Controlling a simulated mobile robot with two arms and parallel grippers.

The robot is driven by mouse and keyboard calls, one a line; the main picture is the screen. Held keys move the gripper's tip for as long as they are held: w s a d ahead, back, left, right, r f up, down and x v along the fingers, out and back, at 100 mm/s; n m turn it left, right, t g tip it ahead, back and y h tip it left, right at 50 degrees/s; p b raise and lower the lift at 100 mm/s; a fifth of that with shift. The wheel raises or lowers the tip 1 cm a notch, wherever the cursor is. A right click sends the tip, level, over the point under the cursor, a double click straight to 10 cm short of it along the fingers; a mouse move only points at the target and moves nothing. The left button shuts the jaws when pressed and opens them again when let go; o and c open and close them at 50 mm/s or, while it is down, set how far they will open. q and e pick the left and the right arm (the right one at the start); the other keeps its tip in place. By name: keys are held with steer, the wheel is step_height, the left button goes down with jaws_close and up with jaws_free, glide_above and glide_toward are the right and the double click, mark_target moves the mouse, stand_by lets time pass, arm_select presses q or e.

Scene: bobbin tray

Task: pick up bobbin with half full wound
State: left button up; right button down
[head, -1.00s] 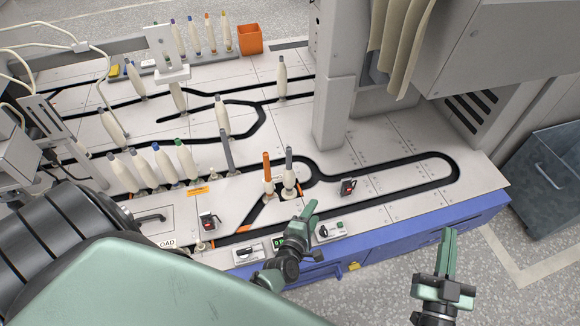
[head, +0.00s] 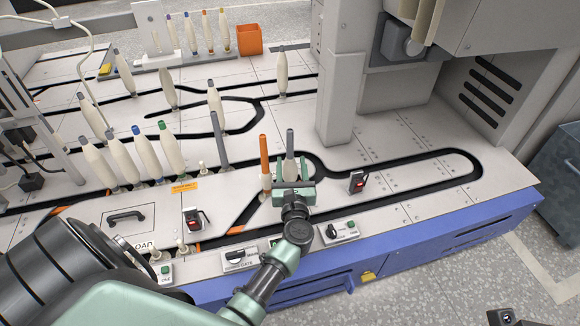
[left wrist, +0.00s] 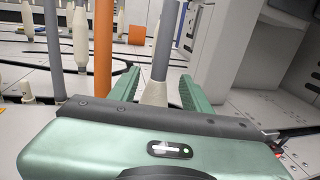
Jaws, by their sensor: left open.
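A bobbin with a bare grey upper tube and cream yarn around its lower part (head: 290,167) stands upright on the machine deck. My left gripper (head: 293,188) is open at its lower part, with one finger on each side. In the left wrist view the grey-tubed bobbin (left wrist: 165,45) rises between the open fingers of the left gripper (left wrist: 159,77); whether they touch it I cannot tell. An orange-tubed bobbin (head: 264,153), with little yarn low down, stands close on its left, outside the fingers; it also shows in the left wrist view (left wrist: 103,50). My right gripper's fingers are out of view.
A bare grey tube (head: 220,140) and a row of fuller bobbins (head: 172,148) stand to the left. A red-and-black switch box (head: 357,182) stands close on the right. A grey machine column (head: 345,80) rises behind. The right deck is mostly clear.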

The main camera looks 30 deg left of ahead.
mark_target(290, 158)
arm_select(q)
steer(key=x, duration=0.4)
steer(key=shift+a+b, duration=0.1)
steer(key=shift+b, duration=0.2)
steer(key=shift+r, duration=0.1)
jaws_close()
